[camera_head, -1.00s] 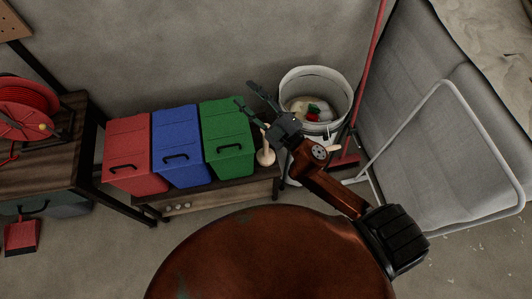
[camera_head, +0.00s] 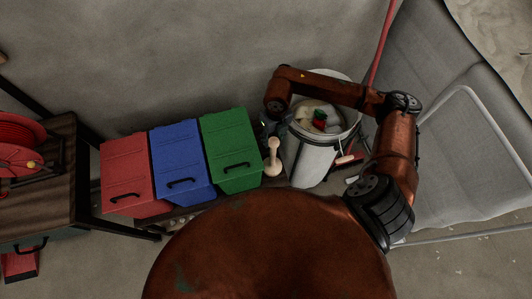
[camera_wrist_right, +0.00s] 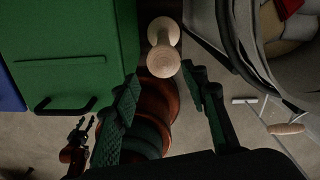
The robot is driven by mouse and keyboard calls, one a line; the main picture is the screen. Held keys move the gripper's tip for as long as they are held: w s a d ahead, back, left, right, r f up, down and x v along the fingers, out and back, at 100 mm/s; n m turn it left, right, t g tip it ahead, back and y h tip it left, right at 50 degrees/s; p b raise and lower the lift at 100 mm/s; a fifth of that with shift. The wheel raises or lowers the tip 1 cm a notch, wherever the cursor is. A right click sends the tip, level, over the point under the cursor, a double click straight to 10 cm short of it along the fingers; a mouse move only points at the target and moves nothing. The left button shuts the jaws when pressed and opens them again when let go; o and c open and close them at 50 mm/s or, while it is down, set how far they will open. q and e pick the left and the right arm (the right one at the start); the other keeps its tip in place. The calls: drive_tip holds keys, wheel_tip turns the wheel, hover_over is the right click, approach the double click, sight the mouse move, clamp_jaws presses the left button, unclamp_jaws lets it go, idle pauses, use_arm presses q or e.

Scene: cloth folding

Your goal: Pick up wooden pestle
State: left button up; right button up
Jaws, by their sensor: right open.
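The wooden pestle (camera_head: 272,158) is pale and stands upright on the low shelf, right of the green bin. In the right wrist view the pestle (camera_wrist_right: 164,61) is seen from above, with its round end near the fingertips. My right gripper (camera_wrist_right: 161,76) is open and empty, its fingers spread to either side below the pestle's near end; contact cannot be seen. In the head view my right arm mostly hides this gripper, which is beside the white bucket. My left gripper (camera_wrist_right: 80,134) shows small at the lower left of the wrist view, its fingers apart.
The green bin (camera_head: 228,150) stands close left of the pestle, with blue (camera_head: 180,165) and red (camera_head: 127,178) bins beyond. A white bucket (camera_head: 308,163) with items inside stands close right. A red pole (camera_head: 381,45) leans behind it.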

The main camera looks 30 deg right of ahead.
sight(274, 142)
drive_tip(key=shift+d+f, duration=0.15)
drive_tip(key=shift+d, duration=0.25)
drive_tip(key=f, duration=0.5)
drive_tip(key=shift+w+a+f+b, duration=0.1)
drive_tip(key=shift+a+f+b, duration=0.1)
drive_tip(key=shift+b, duration=0.2)
drive_tip(key=shift+f, duration=1.05)
drive_tip(key=f, duration=0.2)
drive_tip(key=f+b, duration=0.1)
drive_tip(key=f, duration=0.1)
drive_tip(key=shift+w+d, duration=0.1)
drive_tip(key=shift+w, duration=0.15)
drive_tip(key=shift+c, duration=0.7)
use_arm(q)
drive_tip(key=shift+s+a+f, duration=0.1)
drive_tip(key=shift+s+f, duration=0.2)
drive_tip(key=shift+s, duration=0.35)
drive_tip(key=shift+s+d+f, duration=0.1)
drive_tip(key=shift+s+f, duration=0.2)
drive_tip(key=shift+s, duration=0.3)
drive_tip(key=shift+s+a+f, duration=0.1)
drive_tip(key=shift+s+f, duration=0.2)
drive_tip(key=shift+s, duration=0.35)
use_arm(e)
drive_tip(key=shift+r, duration=0.1)
clamp_jaws()
